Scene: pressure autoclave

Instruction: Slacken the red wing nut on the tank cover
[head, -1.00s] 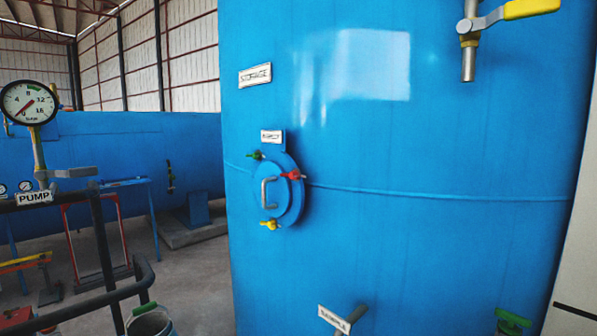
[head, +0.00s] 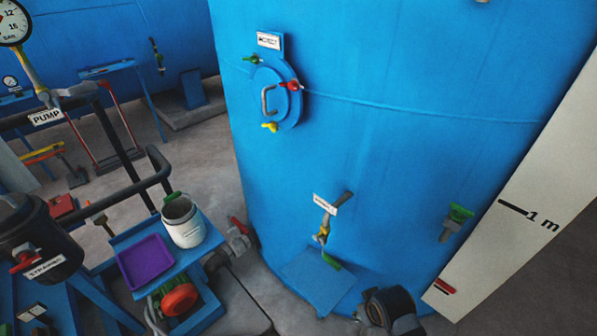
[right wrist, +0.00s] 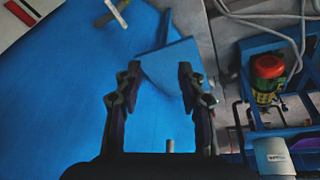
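The red wing nut (head: 291,86) sits on the right edge of the round blue tank cover (head: 286,112) in the head view. A green wing nut (head: 252,59) is at the cover's upper left and a yellow one (head: 270,127) at its lower left. The cover has a grey handle and is closed against the big blue tank (head: 380,60). My right gripper (right wrist: 158,70) is open and empty in the right wrist view, with blue surfaces and floor beyond it. The red wing nut is not in that view. My left gripper is in neither current view.
A cart with a purple tray (head: 146,261) and a white bucket (head: 184,222) stands at lower left. Dark railing (head: 110,150) crosses the left side. The space before the cover looks clear.

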